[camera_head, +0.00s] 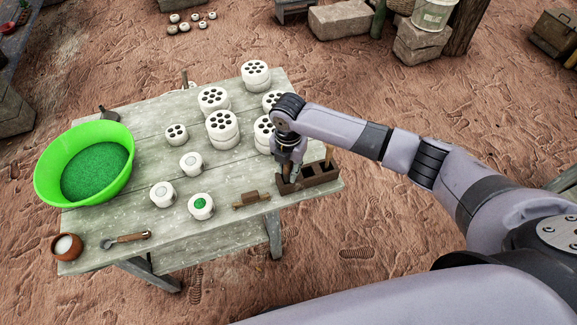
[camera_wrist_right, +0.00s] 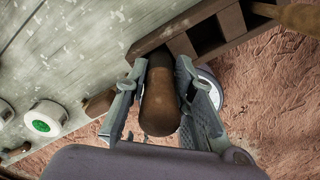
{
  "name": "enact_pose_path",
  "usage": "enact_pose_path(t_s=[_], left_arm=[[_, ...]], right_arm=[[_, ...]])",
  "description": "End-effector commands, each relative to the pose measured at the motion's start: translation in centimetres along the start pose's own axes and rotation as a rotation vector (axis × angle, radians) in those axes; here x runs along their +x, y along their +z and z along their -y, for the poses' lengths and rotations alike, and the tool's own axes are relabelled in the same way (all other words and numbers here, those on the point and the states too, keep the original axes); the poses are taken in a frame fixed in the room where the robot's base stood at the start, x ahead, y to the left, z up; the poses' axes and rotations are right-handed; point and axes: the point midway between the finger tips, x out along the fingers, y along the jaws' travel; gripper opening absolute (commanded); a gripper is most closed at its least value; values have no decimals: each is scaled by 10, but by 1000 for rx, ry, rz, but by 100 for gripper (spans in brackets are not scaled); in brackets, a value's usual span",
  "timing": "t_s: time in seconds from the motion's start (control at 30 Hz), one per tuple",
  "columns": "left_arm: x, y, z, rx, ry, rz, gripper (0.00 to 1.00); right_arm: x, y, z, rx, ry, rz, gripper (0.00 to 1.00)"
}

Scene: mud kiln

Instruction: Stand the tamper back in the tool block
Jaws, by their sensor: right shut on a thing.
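My right gripper (camera_head: 288,176) is at the left end of the dark wooden tool block (camera_head: 320,172) on the table's right front corner. In the right wrist view its fingers (camera_wrist_right: 165,110) are shut on a brown rounded wooden handle, which I take to be the tamper (camera_wrist_right: 160,98). The tool block (camera_wrist_right: 205,35) with its square compartments lies just beyond the handle. The tamper's lower end is hidden, so I cannot tell whether it is inside a compartment. Another wooden handle (camera_head: 328,156) stands at the block's right part. My left gripper is not in view.
A wooden tool (camera_head: 251,199) lies left of the block. Several white perforated cylinders (camera_head: 222,126) stand behind it. White jars, one with green content (camera_head: 201,204), a green basin (camera_head: 112,130), a brown cup (camera_head: 66,246) and a scraper (camera_head: 125,239) occupy the left side.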

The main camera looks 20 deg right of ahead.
Motion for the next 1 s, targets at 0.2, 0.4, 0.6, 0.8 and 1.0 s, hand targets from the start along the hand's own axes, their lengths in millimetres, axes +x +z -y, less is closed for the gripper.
enact_pose_path(t_s=[0.2, 0.4, 0.6, 0.8, 1.0], left_arm=[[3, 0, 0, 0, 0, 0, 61], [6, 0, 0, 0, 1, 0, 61], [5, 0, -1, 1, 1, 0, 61], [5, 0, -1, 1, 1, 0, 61], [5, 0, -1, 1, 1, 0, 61]], right_arm=[[8, 0, 0, 0, 0, 0, 0], [12, 0, 0, 0, 0, 0, 0], [12, 0, 0, 0, 0, 0, 37], [11, 0, 0, 0, 0, 0, 47], [12, 0, 0, 0, 0, 0, 49]])
